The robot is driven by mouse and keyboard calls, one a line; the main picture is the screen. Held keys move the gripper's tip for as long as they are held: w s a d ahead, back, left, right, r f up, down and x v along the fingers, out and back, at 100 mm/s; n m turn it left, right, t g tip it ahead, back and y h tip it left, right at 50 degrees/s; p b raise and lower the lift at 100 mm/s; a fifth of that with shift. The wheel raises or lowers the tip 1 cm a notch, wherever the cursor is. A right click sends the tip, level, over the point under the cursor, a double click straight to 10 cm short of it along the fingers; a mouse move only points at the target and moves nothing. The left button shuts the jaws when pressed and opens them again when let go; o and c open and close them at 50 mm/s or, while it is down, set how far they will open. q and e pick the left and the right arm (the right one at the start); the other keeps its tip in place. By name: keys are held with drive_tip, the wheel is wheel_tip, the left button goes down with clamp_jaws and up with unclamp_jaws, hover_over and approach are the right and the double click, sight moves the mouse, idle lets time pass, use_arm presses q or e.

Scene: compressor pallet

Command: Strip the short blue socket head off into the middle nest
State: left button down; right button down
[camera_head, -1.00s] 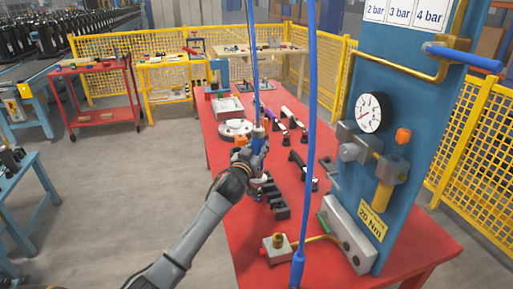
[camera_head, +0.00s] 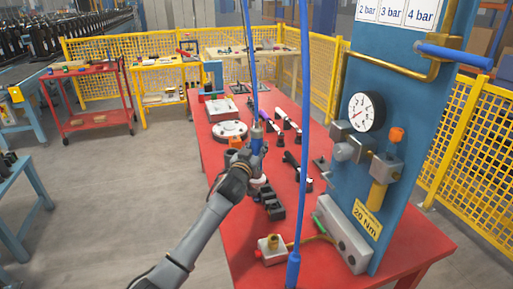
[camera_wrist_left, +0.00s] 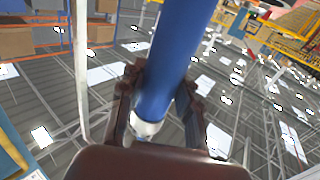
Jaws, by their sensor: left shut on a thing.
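My left gripper (camera_head: 254,158) is shut on a blue hand tool (camera_head: 257,138) that hangs from a blue hose above the red table. In the left wrist view, the tool's blue body (camera_wrist_left: 172,60) stands between the two dark fingers and has a silvery white end (camera_wrist_left: 146,127). The black nest block (camera_head: 274,208) lies on the table just below and in front of the gripper, apart from it. The gripper and wrist hide part of the block's far end. I cannot make out the short blue socket head or the middle nest's contents. My right gripper is not in view.
A blue panel (camera_head: 385,230) with a pressure gauge (camera_head: 366,111) stands to the right. A second blue hose (camera_head: 302,130) hangs in front of the table. Several dark-handled tools and a round white fixture (camera_head: 230,131) lie behind the gripper on the red table (camera_head: 225,180).

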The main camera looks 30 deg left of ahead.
use_arm(q)
drive_tip(key=shift+w+d+r+b, duration=0.2)
drive_tip(key=shift+w+d+b, duration=0.2)
drive_tip(key=shift+w+d, duration=0.8)
idle(1.1)
drive_tip(key=shift+w+a, duration=0.1)
idle(0.7)
drive_tip(key=shift+w+r+p, duration=0.1)
drive_tip(key=shift+r+p, duration=0.4)
drive_tip(key=shift+p, duration=0.05)
idle(0.3)
drive_tip(key=shift+r+p, duration=2.25)
drive_tip(key=shift+r, duration=0.25)
